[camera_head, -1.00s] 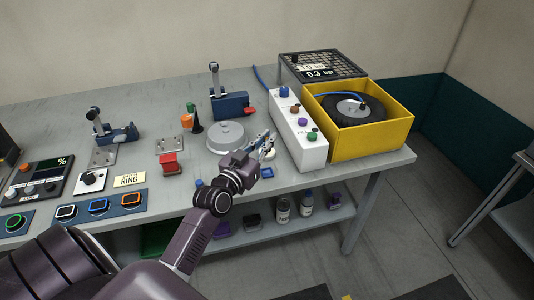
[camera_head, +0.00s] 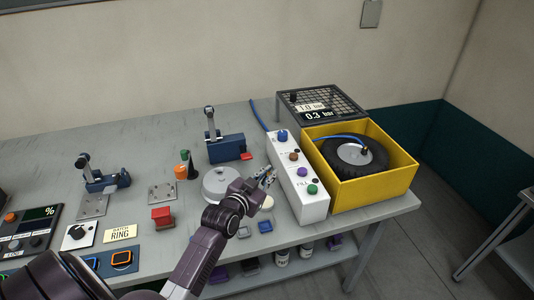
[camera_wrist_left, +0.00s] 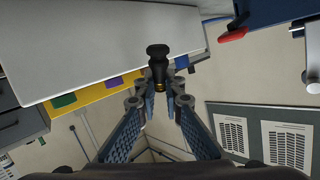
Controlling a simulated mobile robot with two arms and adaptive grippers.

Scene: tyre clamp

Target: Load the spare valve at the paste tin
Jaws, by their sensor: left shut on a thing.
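In the left wrist view, a black valve (camera_wrist_left: 158,62) with a rounded cap and a brass-coloured band stands between the fingertips of my left gripper (camera_wrist_left: 159,95). The gripper is shut on it. In the head view my left gripper (camera_head: 267,178) is above the bench, just left of the white control box, and the valve is too small to make out. A small pale round piece (camera_head: 267,203) and a grey round disc (camera_head: 221,182) lie near the gripper. I cannot tell which, if either, is the paste tin. My right gripper is not in view.
The white control box (camera_head: 310,206) with coloured buttons stands close to the gripper's right. Beyond it is a yellow box (camera_head: 374,187) holding a tyre (camera_head: 346,153). A blue clamp (camera_head: 226,150) stands behind the disc.

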